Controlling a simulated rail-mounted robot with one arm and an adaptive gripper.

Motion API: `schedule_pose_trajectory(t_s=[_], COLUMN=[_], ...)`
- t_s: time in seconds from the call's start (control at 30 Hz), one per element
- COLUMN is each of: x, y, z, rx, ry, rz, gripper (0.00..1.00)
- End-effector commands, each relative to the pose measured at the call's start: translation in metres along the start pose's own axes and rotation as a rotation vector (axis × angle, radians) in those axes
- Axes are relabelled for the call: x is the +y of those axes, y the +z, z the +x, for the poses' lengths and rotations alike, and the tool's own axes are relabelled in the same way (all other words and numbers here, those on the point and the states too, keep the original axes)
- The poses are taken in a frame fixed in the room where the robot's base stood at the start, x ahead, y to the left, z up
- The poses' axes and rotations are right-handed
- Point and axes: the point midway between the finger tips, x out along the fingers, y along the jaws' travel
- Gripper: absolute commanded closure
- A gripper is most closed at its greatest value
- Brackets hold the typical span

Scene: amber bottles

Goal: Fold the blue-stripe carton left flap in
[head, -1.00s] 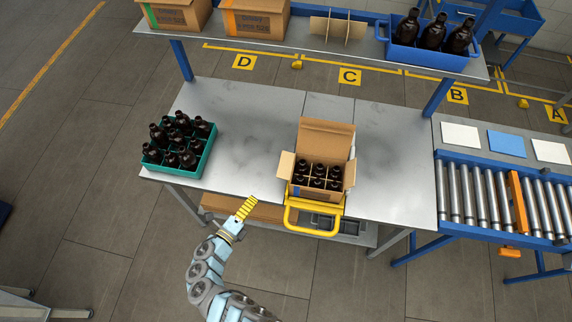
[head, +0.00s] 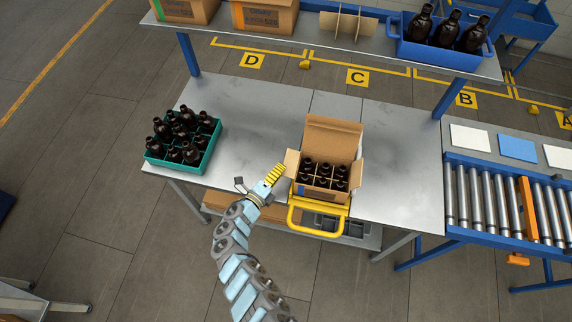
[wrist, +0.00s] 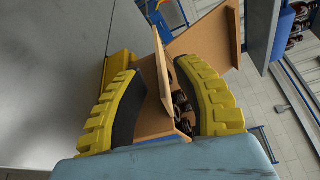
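The carton (head: 318,190) stands on the metal table with its top open and dark bottles in its divided cells. A small blue mark (head: 300,190) shows on its front. Its back flap (head: 333,136) stands up, and its left flap (head: 291,161) sticks outward to the left. My gripper (head: 277,173) is just left of the carton, close to the left flap. In the wrist view my gripper (wrist: 160,70) has its two yellow fingers apart, with carton board and bottle necks showing between them. I cannot tell whether a finger touches the flap.
A yellow handle frame (head: 318,231) juts out at the table's front below the carton. A teal crate (head: 183,167) of bottles stands at the left. A shelf (head: 290,45) with cartons and a blue crate (head: 440,56) runs above the back. The table (head: 255,110) between crate and carton is clear.

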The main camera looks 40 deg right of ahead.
Motion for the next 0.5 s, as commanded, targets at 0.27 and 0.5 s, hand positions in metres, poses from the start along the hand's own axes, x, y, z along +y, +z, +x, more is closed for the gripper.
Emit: schedule_pose_trajectory(t_s=[0.27,0.5], x=[0.002,0.000], y=[-0.002,-0.001], z=[0.035,0.042], rx=[0.003,0.002], ry=[0.000,0.000], rz=[-0.001,-0.001], gripper=[0.69,0.69])
